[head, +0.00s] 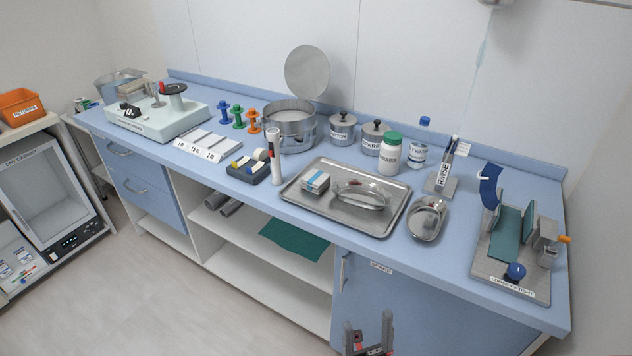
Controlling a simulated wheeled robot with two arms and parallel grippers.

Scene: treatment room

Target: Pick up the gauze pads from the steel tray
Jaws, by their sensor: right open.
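The steel tray (340,218) lies on the blue counter, right of its middle. My right gripper (368,332) is at the bottom edge of the view, open and empty, in front of the cabinet and below the counter top. It is well apart from the tray. My left gripper is not in view.
A metal scoop-like dish (427,220) is right of the tray. A green-capped bottle (390,155) and lidded steel jars (342,128) stand behind it. A white-and-black tube (274,163) stands upright at its left. A clamp device (515,240) occupies the right end.

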